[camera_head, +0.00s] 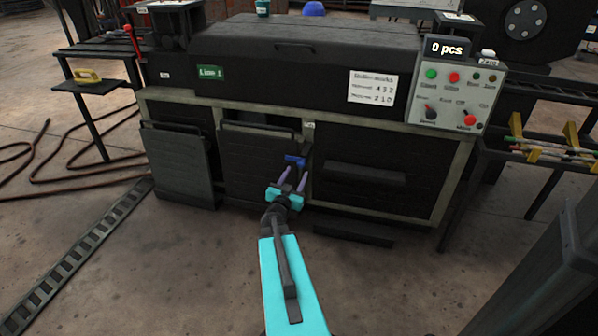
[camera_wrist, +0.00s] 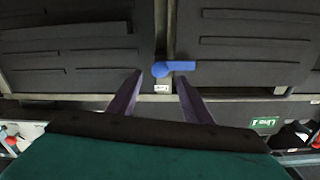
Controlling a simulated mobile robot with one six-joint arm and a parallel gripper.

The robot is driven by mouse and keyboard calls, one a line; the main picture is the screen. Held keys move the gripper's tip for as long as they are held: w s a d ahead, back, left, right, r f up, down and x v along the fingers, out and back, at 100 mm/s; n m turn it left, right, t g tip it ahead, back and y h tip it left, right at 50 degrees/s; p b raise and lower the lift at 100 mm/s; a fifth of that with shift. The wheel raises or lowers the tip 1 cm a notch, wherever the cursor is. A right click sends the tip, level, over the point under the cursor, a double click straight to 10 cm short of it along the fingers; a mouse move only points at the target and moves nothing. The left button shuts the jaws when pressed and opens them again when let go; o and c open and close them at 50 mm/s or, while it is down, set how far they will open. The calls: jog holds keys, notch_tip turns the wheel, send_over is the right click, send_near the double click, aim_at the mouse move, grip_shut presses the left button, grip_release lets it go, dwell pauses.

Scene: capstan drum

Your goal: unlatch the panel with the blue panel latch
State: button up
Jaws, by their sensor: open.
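The blue panel latch (camera_head: 294,160) is on the front of the dark machine, at the upright between the middle panel (camera_head: 252,175) and the right-hand panel (camera_head: 400,190). In the wrist view the latch (camera_wrist: 178,67) has a round end at the left and a bar pointing right, lying about level. My gripper (camera_head: 293,174) is open and empty, just in front of the latch. In the wrist view, the round end shows between the fingertips of my gripper (camera_wrist: 160,75), and the bar reaches past the right finger. I cannot tell whether a finger touches it.
A left panel (camera_head: 180,165) stands beside the middle one. A control box (camera_head: 458,85) reading "0 pcs" is at the upper right. A rack with coloured rods (camera_head: 548,150) stands at the right. A dark step (camera_head: 353,231) lies low before the machine. The floor in front is mostly clear.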

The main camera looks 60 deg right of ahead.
aim_at(301, 166)
jog(key=shift+b+x, duration=0.5)
jog(key=shift+x, duration=1.8)
grip_shut()
